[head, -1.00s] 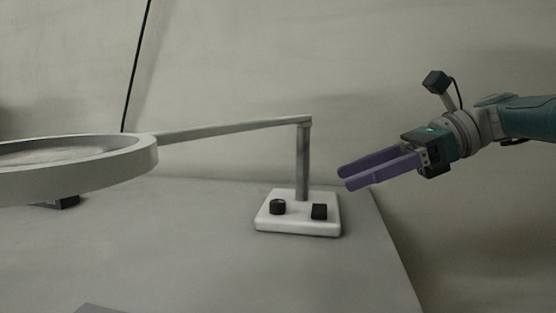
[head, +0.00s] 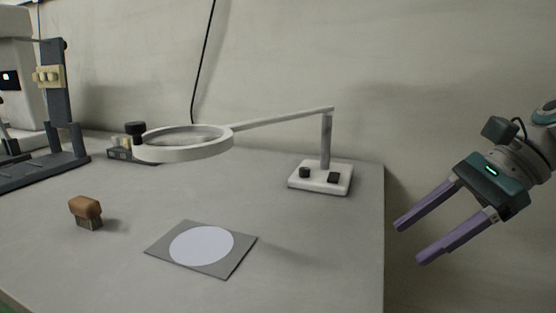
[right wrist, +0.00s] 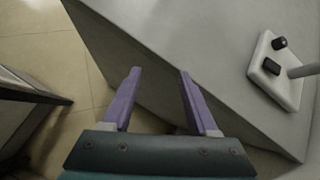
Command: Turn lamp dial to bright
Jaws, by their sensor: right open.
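The ring lamp (head: 185,152) stands at the back right of the table. Its white ring hangs to the left on a thin arm from a short post. The white lamp base (head: 321,190) carries a round black dial (head: 305,172) at left and a square black switch (head: 334,177) at right. The base (right wrist: 284,92) and dial (right wrist: 280,43) also show at the right of the right wrist view. I cannot read the dial's setting. My right gripper (head: 409,244) is open and empty, off the table's right edge, apart from the lamp. My left gripper is out of view.
A grey mat (head: 240,264) with a white disc (head: 201,245) lies at the front middle. A brown-topped brush (head: 86,211) stands to its left. A dark stand (head: 58,95) is at the far left. The tabletop before the lamp base is clear.

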